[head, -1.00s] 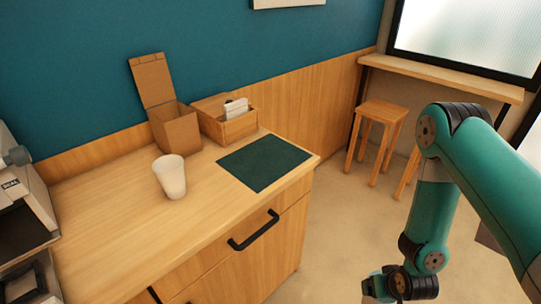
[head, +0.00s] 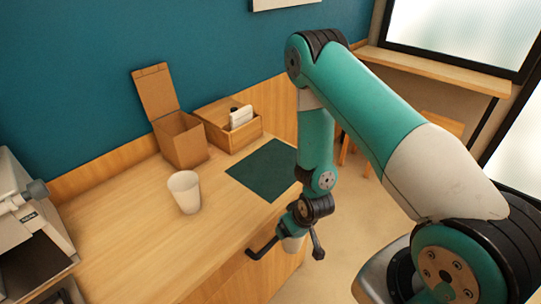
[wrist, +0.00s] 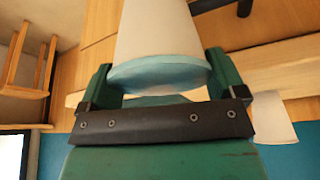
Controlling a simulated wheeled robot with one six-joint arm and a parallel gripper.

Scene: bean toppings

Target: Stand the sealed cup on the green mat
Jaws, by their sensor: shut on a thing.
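The dark green mat (head: 260,171) lies bare on the counter, behind and to the left of my gripper. My arm hides its right corner.
Another white cup (head: 184,192) stands upright on the counter, left of the mat. An open cardboard box (head: 181,142) and a wooden holder (head: 229,134) stand behind. A grey machine (head: 32,225) is at left.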

